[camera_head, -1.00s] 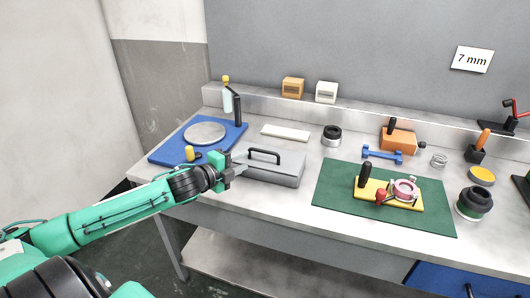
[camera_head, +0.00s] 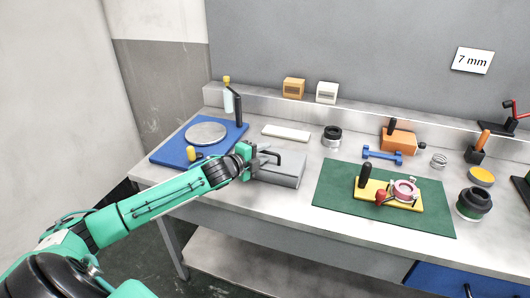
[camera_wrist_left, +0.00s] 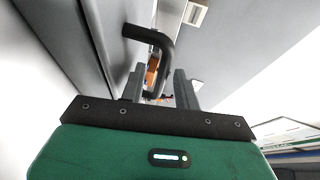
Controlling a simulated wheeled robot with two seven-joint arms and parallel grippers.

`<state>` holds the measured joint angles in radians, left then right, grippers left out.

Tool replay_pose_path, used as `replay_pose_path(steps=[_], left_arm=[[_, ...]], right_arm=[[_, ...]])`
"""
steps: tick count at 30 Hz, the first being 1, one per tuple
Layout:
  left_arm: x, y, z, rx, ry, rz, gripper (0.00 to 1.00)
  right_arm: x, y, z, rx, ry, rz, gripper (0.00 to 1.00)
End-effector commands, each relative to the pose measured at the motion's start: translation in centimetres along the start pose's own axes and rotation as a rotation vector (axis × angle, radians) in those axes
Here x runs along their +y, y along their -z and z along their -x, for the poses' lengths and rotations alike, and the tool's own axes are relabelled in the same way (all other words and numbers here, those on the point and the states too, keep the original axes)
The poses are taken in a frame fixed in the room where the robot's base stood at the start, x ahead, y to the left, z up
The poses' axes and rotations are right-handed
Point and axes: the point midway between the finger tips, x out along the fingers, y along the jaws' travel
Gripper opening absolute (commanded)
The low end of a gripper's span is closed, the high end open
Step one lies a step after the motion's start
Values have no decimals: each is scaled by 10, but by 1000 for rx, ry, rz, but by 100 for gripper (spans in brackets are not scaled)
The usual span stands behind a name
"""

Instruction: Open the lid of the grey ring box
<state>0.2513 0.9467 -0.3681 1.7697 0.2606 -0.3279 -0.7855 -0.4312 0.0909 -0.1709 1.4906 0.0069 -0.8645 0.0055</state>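The grey ring box (camera_head: 281,174) stands on the bench in the head view, its lid down. A black bar handle (camera_head: 270,156) sits on the lid; my gripper hides its left part. My left gripper (camera_head: 257,162) is at the left end of the box, close to the handle. In the left wrist view the two grey fingers (camera_wrist_left: 159,88) are apart, and the bent black handle (camera_wrist_left: 152,38) shows ahead of and partly between them. I cannot tell whether they touch it. My right gripper is not in view.
A blue mat (camera_head: 172,152) with a round grey plate (camera_head: 206,133) lies left of the box. A white bar (camera_head: 286,133) lies behind it. A green mat (camera_head: 335,207) with a yellow fixture (camera_head: 408,204) lies to the right. Bare bench is in front of the box.

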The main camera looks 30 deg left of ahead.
Motion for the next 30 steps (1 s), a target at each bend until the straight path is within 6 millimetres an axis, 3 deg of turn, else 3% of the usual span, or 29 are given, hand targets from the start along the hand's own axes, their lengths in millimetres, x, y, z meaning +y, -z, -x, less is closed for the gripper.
replay_pose_path(steps=[14,15,20,30], left_arm=[[0,0,-11,0,0,0,32],[0,0,-11,0,0,0,30],[0,0,-11,0,0,0,0],[-1,1,-11,0,-3,1,0]], right_arm=[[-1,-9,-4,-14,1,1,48],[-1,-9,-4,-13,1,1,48],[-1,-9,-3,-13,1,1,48],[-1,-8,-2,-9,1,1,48]])
